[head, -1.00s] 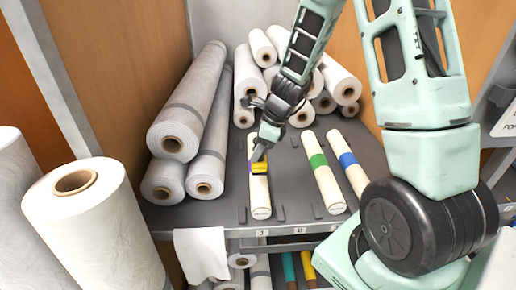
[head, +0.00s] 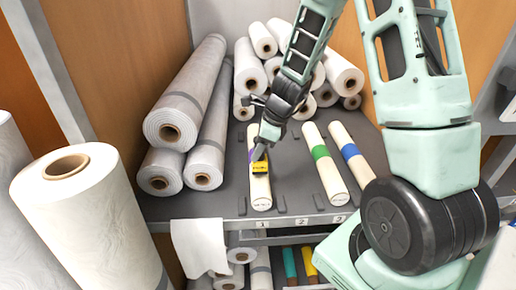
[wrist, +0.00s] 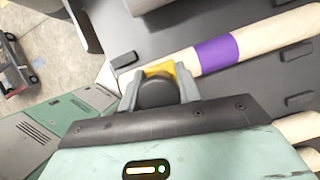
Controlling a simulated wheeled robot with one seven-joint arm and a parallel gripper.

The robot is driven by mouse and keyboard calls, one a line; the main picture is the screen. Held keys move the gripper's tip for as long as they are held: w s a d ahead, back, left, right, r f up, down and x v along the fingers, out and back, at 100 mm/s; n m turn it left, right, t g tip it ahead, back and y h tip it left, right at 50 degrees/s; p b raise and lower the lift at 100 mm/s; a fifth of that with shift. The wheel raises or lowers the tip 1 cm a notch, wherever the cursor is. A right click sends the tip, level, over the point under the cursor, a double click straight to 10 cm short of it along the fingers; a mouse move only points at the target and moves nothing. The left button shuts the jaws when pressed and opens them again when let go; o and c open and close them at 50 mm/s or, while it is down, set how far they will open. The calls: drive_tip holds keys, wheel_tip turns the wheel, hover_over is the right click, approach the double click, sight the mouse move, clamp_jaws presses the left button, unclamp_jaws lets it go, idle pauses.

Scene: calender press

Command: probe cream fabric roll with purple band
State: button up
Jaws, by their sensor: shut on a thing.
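The cream fabric roll with the purple band (head: 262,196) lies lengthwise on the grey shelf above label 1. Its purple band shows clearly in the wrist view (wrist: 216,54) and is mostly covered by my gripper in the head view. My gripper (head: 259,155) is shut on a yellow probe (head: 260,168), which also shows between the fingers in the wrist view (wrist: 163,69). The probe is over the roll, on the near-end side of the purple band. I cannot tell whether it touches the cream surface.
Cream rolls with a green band (head: 320,152) and a blue band (head: 350,151) lie to the right. Large grey-white rolls (head: 185,100) are stacked left, more rolls behind. Small dark stops (head: 280,202) stand beside the rolls. A big roll (head: 90,225) stands front left.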

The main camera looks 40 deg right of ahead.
drive_tip(key=shift+f+b, duration=0.55)
drive_tip(key=shift+f, duration=0.1)
idle(1.1)
drive_tip(key=shift+r, duration=0.1)
wheel_tip(320, 180, up, 7)
drive_tip(key=p, duration=0.7)
idle(1.2)
